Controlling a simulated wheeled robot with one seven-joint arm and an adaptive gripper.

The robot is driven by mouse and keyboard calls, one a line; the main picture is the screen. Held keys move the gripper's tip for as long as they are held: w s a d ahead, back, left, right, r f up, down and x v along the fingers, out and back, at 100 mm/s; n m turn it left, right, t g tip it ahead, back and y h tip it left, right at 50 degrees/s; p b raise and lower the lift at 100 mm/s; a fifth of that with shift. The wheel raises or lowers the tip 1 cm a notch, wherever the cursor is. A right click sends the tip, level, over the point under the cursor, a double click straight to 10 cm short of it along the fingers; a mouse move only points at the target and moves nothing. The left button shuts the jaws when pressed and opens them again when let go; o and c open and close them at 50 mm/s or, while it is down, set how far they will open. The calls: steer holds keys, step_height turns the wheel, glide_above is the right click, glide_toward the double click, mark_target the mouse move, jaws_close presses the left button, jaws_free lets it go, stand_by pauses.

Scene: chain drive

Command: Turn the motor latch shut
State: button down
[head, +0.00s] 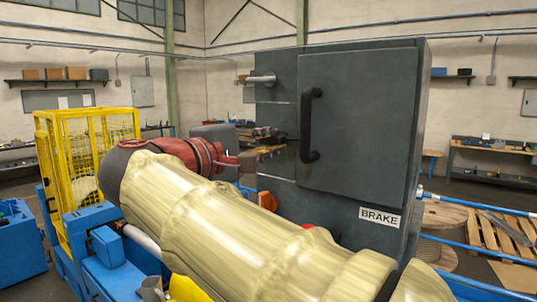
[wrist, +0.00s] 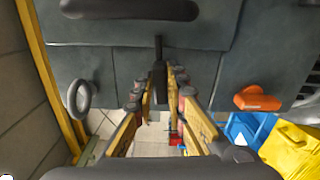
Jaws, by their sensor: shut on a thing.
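My gripper (head: 272,152) reaches the front of the dark grey cabinet (head: 358,120) from the left in the head view. In the wrist view my gripper (wrist: 160,80) has its yellow fingers closed around a narrow dark lever (wrist: 158,48), which looks like the latch. The lever stands out from the cabinet face, along a seam between panels. In the head view the lever cannot be made out. How far it is turned cannot be told.
A black door handle (head: 309,125) stands out right of my gripper. A grey knob (head: 262,80) is above it and an orange handle (head: 267,200) below; the wrist view also shows the orange handle (wrist: 257,98). A yellow cage (head: 88,140) stands left.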

steer(key=shift+m+b, duration=0.45)
steer(key=shift+m, duration=0.15)
steer(key=shift+f, duration=0.1)
steer(key=c, duration=1.8)
jaws_free()
steer(key=v, duration=1.2)
